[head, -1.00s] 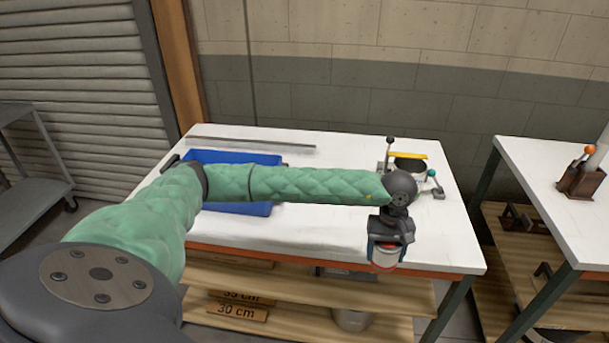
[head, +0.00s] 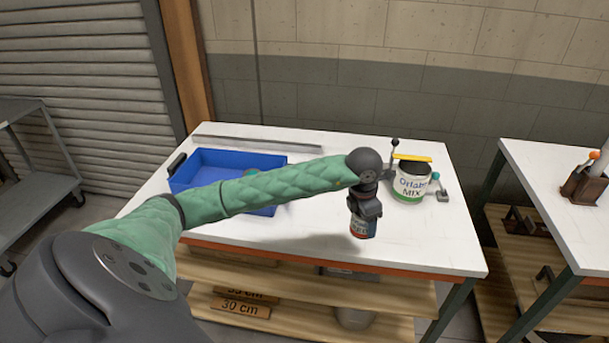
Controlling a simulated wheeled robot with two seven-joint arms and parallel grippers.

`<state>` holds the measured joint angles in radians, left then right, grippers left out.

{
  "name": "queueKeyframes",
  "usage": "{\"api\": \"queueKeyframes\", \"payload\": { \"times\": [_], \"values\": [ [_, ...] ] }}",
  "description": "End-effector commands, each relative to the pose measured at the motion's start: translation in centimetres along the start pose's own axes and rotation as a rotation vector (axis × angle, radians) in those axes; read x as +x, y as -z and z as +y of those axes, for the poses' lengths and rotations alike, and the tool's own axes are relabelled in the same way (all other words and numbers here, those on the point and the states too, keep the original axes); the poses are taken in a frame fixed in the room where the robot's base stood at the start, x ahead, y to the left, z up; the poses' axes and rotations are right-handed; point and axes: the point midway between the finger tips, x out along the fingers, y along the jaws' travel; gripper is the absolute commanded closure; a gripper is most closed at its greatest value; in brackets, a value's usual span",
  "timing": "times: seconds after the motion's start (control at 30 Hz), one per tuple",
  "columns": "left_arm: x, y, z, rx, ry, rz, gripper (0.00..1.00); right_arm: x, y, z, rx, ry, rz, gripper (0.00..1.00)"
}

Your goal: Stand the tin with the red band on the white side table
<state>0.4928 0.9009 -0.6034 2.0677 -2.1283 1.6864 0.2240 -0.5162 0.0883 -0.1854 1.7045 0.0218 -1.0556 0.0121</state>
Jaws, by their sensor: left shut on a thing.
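My left gripper (head: 365,212) is shut on a small tin (head: 361,230) below it. The tin hangs near the front edge of the white-topped bench, roughly upright. My right gripper is not in view.
On the bench (head: 300,240) stand a blue tray (head: 235,157), partly behind my arm, a white MIX can (head: 411,187) with a yellow bar (head: 412,158) across it, and a metal strip (head: 255,143). A brown holder (head: 582,188) stands on the right table. A gap separates the tables.

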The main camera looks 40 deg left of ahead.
Motion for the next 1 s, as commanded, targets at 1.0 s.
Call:
{"api": "queueKeyframes", "payload": {
  "times": [1.0],
  "values": [
    [5.0, 1.8, 12.2, -0.320, -0.046, 0.002, 0.62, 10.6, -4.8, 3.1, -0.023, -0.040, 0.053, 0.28]
  ]
}}
